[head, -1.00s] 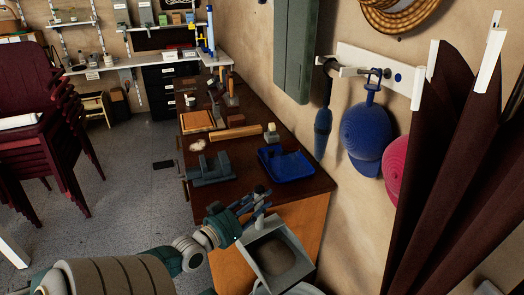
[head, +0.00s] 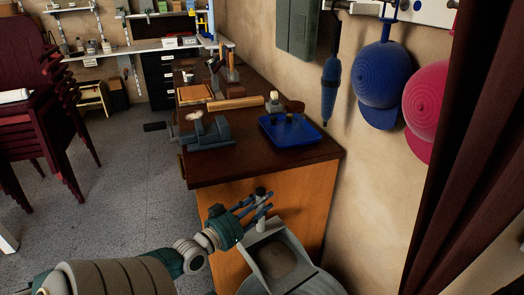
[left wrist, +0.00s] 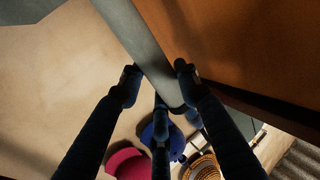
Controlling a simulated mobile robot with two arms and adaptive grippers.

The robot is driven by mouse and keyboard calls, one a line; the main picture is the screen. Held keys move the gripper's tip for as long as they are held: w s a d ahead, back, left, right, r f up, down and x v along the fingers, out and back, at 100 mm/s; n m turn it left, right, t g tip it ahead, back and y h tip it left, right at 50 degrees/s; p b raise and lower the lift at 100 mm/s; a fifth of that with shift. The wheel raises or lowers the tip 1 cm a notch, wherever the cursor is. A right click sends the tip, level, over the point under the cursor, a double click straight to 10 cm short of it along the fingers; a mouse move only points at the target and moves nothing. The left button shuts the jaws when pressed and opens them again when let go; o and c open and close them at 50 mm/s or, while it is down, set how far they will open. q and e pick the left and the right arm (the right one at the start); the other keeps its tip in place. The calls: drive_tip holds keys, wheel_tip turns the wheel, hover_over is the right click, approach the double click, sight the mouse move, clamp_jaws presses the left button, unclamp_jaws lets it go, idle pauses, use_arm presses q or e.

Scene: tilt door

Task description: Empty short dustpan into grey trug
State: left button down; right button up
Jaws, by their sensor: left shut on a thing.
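The short dustpan (head: 280,262) is light grey and holds a brownish load in its pan, low in the head view. My left gripper (head: 261,203) is shut on the dustpan's handle. The left wrist view shows the grey handle (left wrist: 145,50) between my left fingers (left wrist: 158,82). The grey trug (head: 325,283) shows as a round rim below and around the dustpan, in front of the bench; the dustpan hides most of its inside. I cannot tell how high the pan is above it. My right gripper is not in view.
The wooden bench (head: 235,172) stands just beyond, with a vice (head: 208,135) and a blue tray (head: 290,130) on top. Caps (head: 380,80) hang on the right wall, beside a dark red curtain (head: 475,190).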

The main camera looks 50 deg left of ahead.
use_arm(q)
wheel_tip(320, 180, down, 4)
drive_tip(key=b, duration=0.2)
drive_tip(key=shift+b, duration=0.3)
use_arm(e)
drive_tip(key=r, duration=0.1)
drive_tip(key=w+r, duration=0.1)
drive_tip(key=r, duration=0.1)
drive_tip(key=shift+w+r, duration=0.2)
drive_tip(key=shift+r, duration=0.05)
use_arm(q)
drive_tip(key=shift+d, duration=0.1)
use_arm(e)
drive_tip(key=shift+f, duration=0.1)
